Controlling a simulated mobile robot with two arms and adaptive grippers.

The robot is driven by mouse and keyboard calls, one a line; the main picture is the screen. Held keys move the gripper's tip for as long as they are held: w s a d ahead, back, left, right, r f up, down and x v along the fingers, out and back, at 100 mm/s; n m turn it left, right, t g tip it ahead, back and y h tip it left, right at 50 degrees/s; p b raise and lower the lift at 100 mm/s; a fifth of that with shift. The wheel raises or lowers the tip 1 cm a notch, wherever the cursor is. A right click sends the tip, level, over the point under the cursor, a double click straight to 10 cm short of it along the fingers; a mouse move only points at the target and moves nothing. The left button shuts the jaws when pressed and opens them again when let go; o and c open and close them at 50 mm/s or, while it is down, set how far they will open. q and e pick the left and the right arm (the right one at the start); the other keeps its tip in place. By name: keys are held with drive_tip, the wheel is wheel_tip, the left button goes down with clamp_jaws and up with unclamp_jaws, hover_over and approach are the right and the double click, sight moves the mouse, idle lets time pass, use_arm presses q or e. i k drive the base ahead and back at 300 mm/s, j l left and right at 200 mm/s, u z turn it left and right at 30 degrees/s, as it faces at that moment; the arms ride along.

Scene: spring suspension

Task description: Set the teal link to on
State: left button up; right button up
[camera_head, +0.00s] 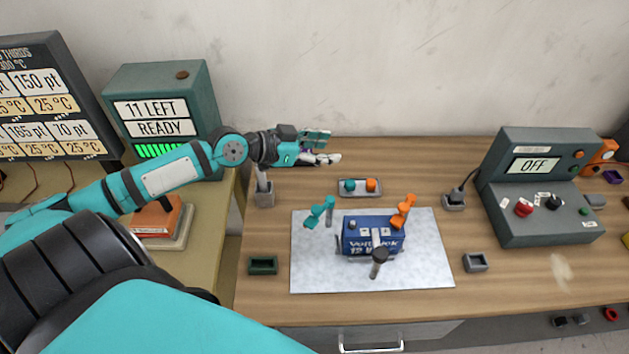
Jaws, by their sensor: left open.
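The teal link (320,211) stands tilted on the pale mat, left of the blue battery block (360,238). An orange link (403,211) stands at the right of the block. My left gripper (325,147) is open, behind and above the teal link and apart from it. Nothing shows between its fingers. The grey console (536,225) at the right has a display reading OFF (535,166). My right gripper is out of view.
A small tray (345,195) holds teal and orange caps. A dark-topped post (378,262) stands in front of the block. Small holders (263,265) (475,263) flank the mat (315,278). A green box (165,90) reads 11 LEFT, READY.

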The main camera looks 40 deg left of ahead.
sight(311, 222)
drive_tip(key=k+l, duration=1.35)
drive_tip(key=k, duration=0.1)
